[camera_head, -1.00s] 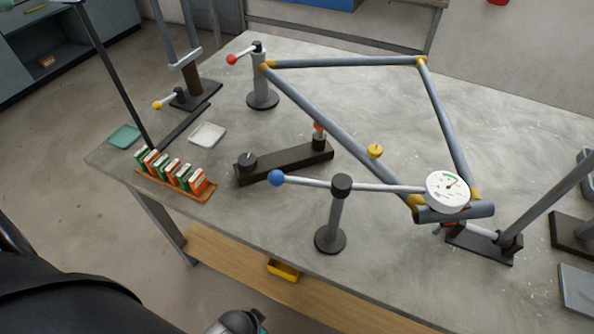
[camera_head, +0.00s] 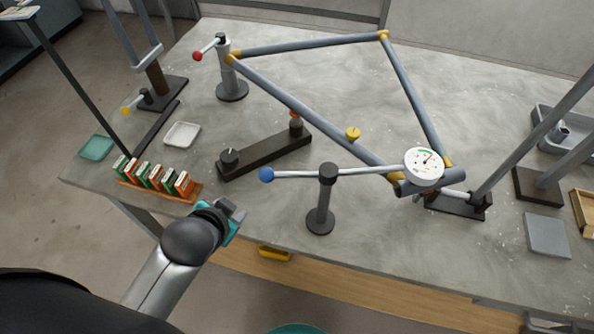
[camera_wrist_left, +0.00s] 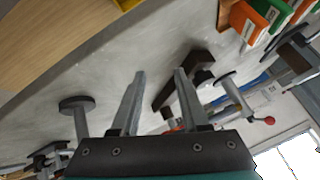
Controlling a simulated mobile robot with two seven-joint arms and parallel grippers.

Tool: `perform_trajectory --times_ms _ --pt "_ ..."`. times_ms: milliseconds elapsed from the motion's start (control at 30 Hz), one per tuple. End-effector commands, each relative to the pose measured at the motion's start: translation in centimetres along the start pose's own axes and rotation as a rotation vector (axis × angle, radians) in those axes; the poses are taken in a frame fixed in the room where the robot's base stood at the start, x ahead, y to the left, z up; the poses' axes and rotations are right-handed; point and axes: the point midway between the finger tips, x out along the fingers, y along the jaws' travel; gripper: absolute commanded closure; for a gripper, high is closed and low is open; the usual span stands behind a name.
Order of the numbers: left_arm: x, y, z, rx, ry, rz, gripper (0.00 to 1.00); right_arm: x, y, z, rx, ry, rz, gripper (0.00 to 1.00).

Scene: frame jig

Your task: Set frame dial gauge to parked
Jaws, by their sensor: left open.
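The dial gauge (camera_head: 425,166) has a round white face with a green band and sits over the lower right corner of the bicycle-like frame (camera_head: 310,115). It is at the right end of a thin horizontal arm. The blue ball (camera_head: 267,174) is at the arm's left end. A dark post (camera_head: 323,200) with a round base carries the arm. My left gripper (camera_head: 238,212) is at the table's front edge, left of the post and below the blue ball, apart from both. In the left wrist view its two fingers (camera_wrist_left: 158,88) are spread with nothing between them. My right gripper is not visible.
A rack of small green and orange boxes (camera_head: 155,180) stands close left of my gripper. A dark bar fixture (camera_head: 264,155) lies behind it. A post with a red ball (camera_head: 198,56) holds the frame's far corner. Trays and a grey plate (camera_head: 546,235) are at the right.

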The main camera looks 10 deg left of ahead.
Motion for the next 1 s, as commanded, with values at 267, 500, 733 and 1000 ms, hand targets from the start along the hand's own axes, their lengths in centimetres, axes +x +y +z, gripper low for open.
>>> perform_trajectory --times_ms 267,500,733,1000 --pt "0.7 -6.6 -6.6 0.339 0.344 -0.218 0.55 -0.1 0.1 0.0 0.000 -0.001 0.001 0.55" --pt "-1.5 -9.4 -12.6 0.737 0.681 -0.384 0.55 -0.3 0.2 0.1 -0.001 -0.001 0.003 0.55" --pt "-4.8 -8.9 -15.6 1.144 0.994 -0.473 0.55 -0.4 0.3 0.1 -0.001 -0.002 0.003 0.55" --pt "-8.4 -6.7 -14.2 1.621 1.359 -0.456 0.55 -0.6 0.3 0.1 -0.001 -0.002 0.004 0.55"
